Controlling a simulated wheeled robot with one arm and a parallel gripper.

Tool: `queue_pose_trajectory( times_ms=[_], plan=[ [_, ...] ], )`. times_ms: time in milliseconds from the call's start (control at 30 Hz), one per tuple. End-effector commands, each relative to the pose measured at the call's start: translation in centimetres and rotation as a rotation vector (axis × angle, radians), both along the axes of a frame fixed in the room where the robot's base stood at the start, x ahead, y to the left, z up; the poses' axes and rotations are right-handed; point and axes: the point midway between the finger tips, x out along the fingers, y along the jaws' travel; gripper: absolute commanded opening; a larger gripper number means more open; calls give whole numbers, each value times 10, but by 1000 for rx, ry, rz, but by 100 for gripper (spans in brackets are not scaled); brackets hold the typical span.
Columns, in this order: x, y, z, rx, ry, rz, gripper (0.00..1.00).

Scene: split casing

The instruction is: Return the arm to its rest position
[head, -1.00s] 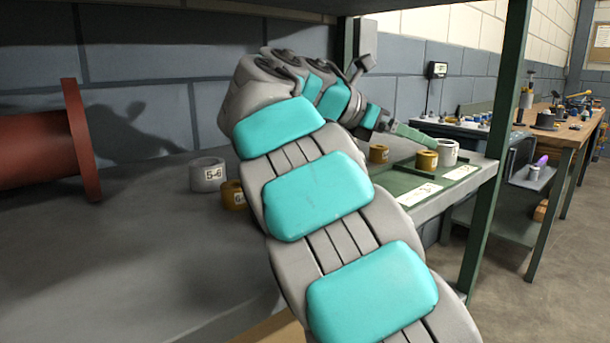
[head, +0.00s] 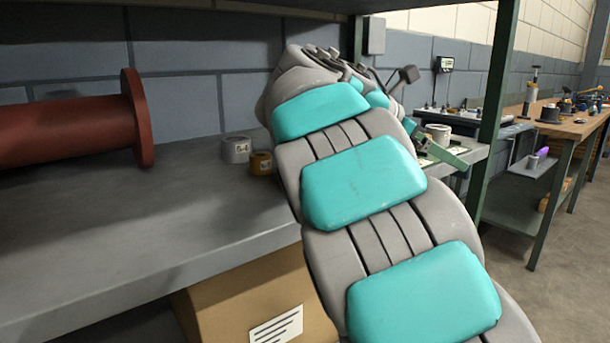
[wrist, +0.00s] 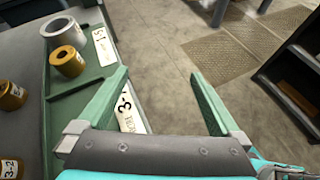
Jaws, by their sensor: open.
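My gripper (wrist: 158,100) is open and empty in the wrist view, its two green fingers spread apart. The left finger is over the edge of the green tray (wrist: 63,105), and the right finger is over the floor. In the head view, my gripper (head: 440,150) shows at the end of my grey and turquoise arm, beside the tray end of the shelf. A grey ring (wrist: 63,32) and a brass ring (wrist: 67,61) sit in the tray. My arm hides much of the tray in the head view.
A red flanged pipe (head: 70,132) lies on the grey shelf (head: 120,230). A grey ring (head: 236,150) and a brass ring (head: 260,163) stand beside my arm. A green post (head: 490,120) rises close to my gripper. A cardboard box (head: 250,300) is below the shelf. Floor is open at right.

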Motion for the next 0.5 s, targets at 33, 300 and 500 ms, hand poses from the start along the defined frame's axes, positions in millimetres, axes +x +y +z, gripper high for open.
queue_pose_trajectory(
  times_ms=[33,300,500],
  plan=[
    [-6,-5,-6,21,-14,-18,100],
    [-50,-29,-61,202,-135,-174,100],
    [-113,-36,-135,423,-275,-405,100]
  ],
)
